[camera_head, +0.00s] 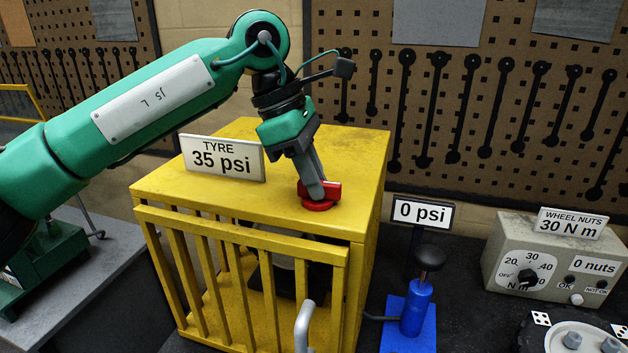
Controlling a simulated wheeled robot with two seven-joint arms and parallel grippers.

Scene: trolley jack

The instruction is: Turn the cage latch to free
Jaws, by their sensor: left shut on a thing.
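The cage latch (319,203) is a red knob on a round base on top of the yellow cage (205,200), near its front right corner. My left gripper (319,189) reaches down from above and is shut on the latch, hiding part of it. A dark thing inside the cage shows only partly through the bars. My right gripper is not in view.
A "TYRE 35 psi" sign (222,158) stands on the cage top. Right of the cage are a blue pump (416,308), a "0 psi" sign (423,212) and a grey torque box (540,262). A grey handle (303,325) rises in front. A pegboard with tools (470,90) stands behind.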

